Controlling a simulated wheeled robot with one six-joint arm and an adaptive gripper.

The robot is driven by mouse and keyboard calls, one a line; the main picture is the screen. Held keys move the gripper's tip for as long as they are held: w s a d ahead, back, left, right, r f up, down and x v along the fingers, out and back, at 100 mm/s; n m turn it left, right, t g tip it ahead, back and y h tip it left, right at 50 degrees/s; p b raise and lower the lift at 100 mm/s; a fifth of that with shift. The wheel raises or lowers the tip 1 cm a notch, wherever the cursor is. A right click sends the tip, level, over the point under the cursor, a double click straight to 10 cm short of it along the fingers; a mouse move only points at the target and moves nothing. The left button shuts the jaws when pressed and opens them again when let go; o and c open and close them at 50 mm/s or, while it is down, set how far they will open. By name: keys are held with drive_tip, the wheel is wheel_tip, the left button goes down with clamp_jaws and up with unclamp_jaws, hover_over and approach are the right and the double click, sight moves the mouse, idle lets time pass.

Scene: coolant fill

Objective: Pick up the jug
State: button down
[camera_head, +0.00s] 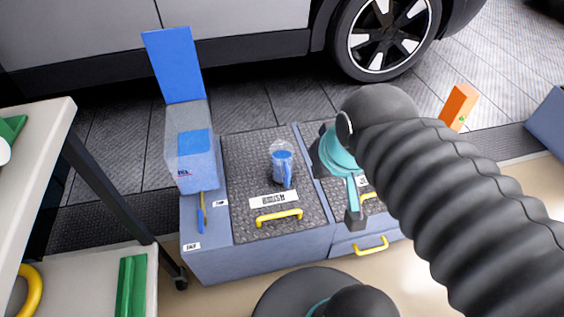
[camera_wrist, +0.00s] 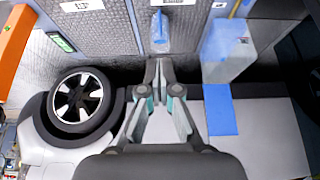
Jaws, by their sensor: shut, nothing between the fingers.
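The jug (camera_head: 283,166) is a small clear vessel with blue in it and a blue handle. It stands upright on the dark ribbed top of the blue-grey cabinet, behind a label and a yellow handle. In the wrist view the jug (camera_wrist: 160,30) is at the top middle, beyond the fingertips. My gripper (camera_head: 355,214) is to the right of the jug in the head view, apart from it. In the wrist view my gripper (camera_wrist: 159,68) has its fingertips together with nothing between them.
A clear box (camera_head: 190,150) with blue inside and a raised blue panel (camera_head: 173,65) stand left of the jug. A blue tool (camera_head: 201,214) lies in front of the box. A car (camera_head: 390,30) is behind. An orange block (camera_head: 459,105) is at right, a pale table (camera_head: 40,130) at left.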

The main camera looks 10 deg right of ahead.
drive_tip(key=c, duration=1.4)
unclamp_jaws()
drive_tip(key=shift+f, duration=0.1)
drive_tip(key=shift+c, duration=0.2)
drive_tip(key=o, duration=1.4)
drive_tip(key=w+f, duration=0.1)
drive_tip(key=w+f+g, duration=0.1)
drive_tip(key=f, duration=0.1)
drive_tip(key=w+f+g+b, duration=0.1)
drive_tip(key=shift+w+d+f, duration=0.1)
drive_tip(key=shift+w+f, duration=0.2)
drive_tip(key=shift+f, duration=0.05)
drive_tip(key=shift+o, duration=0.2)
drive_tip(key=m+g+b, duration=0.2)
drive_tip(key=m+g, duration=0.2)
drive_tip(key=m, duration=0.2)
hover_over(282, 150)
drive_tip(key=s, duration=0.3)
drive_tip(key=f, duration=1.3)
drive_tip(key=shift+s+f, duration=0.2)
drive_tip(key=w+f+m, duration=0.1)
drive_tip(key=f, duration=0.1)
drive_tip(key=w+f+m, duration=0.1)
drive_tip(key=f, duration=0.1)
drive_tip(key=w+f+m, duration=0.1)
drive_tip(key=f, duration=0.1)
drive_tip(key=shift+f+b, duration=0.25)
drive_tip(key=shift+b, duration=0.15)
drive_tip(key=shift+w+f, duration=0.2)
drive_tip(key=shift+f, duration=2.4)
